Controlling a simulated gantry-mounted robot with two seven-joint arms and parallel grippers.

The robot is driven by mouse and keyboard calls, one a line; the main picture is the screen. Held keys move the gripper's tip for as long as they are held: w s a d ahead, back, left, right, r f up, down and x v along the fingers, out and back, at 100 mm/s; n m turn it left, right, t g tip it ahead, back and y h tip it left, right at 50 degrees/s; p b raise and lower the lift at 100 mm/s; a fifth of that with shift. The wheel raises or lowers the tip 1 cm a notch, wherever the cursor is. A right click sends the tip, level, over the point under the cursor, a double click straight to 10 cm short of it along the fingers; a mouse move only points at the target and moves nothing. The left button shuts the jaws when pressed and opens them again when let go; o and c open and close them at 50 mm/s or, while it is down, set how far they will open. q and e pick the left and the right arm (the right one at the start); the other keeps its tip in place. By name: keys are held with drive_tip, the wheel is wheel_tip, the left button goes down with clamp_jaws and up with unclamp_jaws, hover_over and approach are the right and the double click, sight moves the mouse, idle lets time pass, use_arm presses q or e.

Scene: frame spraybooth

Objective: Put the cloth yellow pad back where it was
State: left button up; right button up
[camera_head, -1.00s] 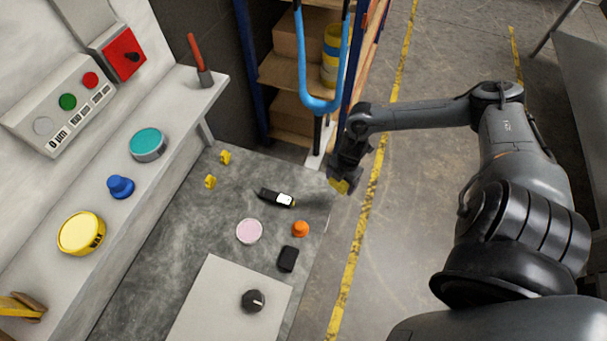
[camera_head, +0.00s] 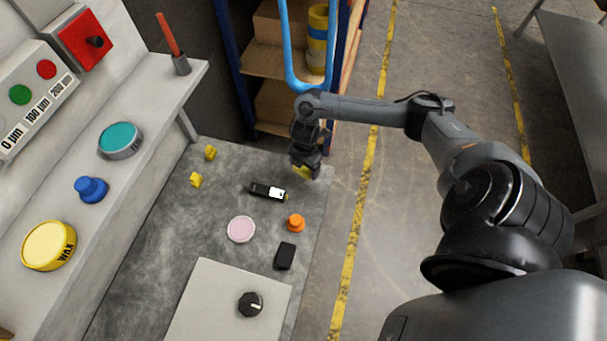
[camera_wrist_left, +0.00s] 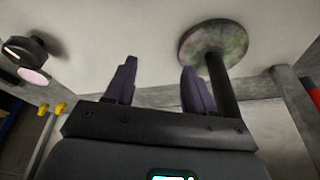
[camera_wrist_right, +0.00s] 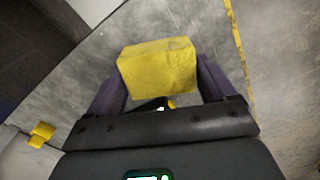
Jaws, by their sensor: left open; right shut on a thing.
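The cloth yellow pad (camera_wrist_right: 157,68) is a yellow block held in my right gripper (camera_wrist_right: 160,85); the fingers are shut on its two sides in the right wrist view. In the head view, the right gripper (camera_head: 304,168) and a little of the yellow pad (camera_head: 302,173) show over the far right corner of the grey table (camera_head: 215,265). Most of the pad is hidden by the gripper there. Whether it touches the table I cannot tell. My left gripper (camera_wrist_left: 157,80) is open and empty in the left wrist view, and out of the head view.
On the table are two small yellow pieces (camera_head: 210,153), a black device (camera_head: 267,191), a pink disc (camera_head: 241,229), an orange knob (camera_head: 295,223) and a black box (camera_head: 285,256). A blue-framed shelf (camera_head: 228,75) stands behind. A mottled disc on a stem (camera_wrist_left: 213,48) is near my left gripper.

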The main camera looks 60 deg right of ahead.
sight(304, 173)
drive_tip(key=shift+w+f+b, duration=0.1)
drive_tip(key=shift+f+b, duration=1)
drive_tip(key=shift+f, duration=1)
drive_tip(key=shift+f, duration=0.15)
drive_tip(key=o, duration=0.8)
